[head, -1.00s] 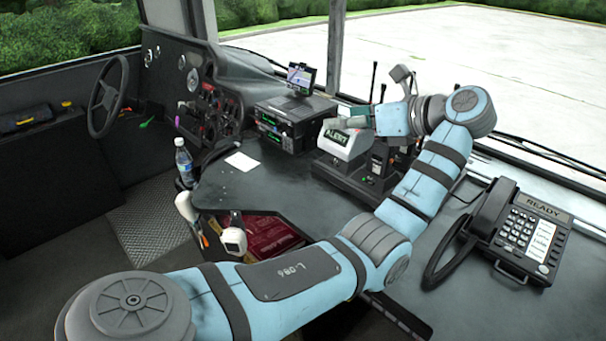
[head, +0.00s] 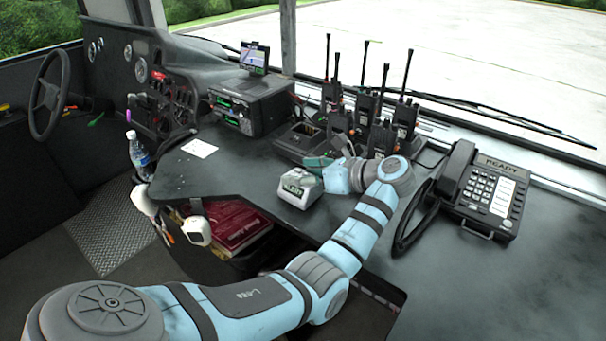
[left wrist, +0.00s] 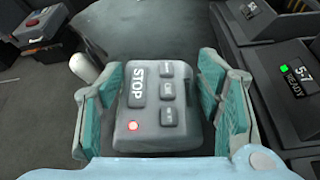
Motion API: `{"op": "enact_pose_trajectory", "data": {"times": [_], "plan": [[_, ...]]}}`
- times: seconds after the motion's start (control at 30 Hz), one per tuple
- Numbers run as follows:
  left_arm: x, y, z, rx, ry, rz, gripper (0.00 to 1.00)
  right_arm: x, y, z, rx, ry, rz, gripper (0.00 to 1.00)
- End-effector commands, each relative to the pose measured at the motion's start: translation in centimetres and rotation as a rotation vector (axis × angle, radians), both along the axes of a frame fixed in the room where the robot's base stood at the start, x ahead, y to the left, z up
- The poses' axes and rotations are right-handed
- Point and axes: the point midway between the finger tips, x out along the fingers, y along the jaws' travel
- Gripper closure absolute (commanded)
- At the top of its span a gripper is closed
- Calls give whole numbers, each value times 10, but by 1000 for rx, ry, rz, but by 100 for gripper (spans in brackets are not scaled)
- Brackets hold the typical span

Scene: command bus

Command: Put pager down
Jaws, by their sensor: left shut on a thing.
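The pager (head: 299,188) is a small light grey box with a dark lit display that seems to read ALERT. In the left wrist view the pager (left wrist: 158,105) shows a STOP button, several small buttons and a red light. My left gripper (head: 315,172) is shut on it, with teal finger pads on both sides in the left wrist view (left wrist: 162,75). The pager is upright, low at the desk (head: 240,182), near its front edge. I cannot tell whether its base touches the desk. My right gripper is not in view.
A desk phone (head: 478,195) with a coiled cord is on the right. A display unit (head: 248,105), a white card (head: 199,148) and a bottle (head: 139,152) are left. The desk between card and pager is clear.

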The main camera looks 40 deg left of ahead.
Motion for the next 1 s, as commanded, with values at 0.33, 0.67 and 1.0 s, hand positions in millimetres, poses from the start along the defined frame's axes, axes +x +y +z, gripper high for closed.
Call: {"op": "enact_pose_trajectory", "data": {"times": [0.33, 0.67, 1.0], "plan": [[0, 0, -2, 0, 1, 0, 20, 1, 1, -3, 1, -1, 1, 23], [0, 0, 3, 0, 1, 0, 20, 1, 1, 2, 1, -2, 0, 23], [7, -76, 32, -2, 0, -5, 20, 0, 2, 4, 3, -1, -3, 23]]}}
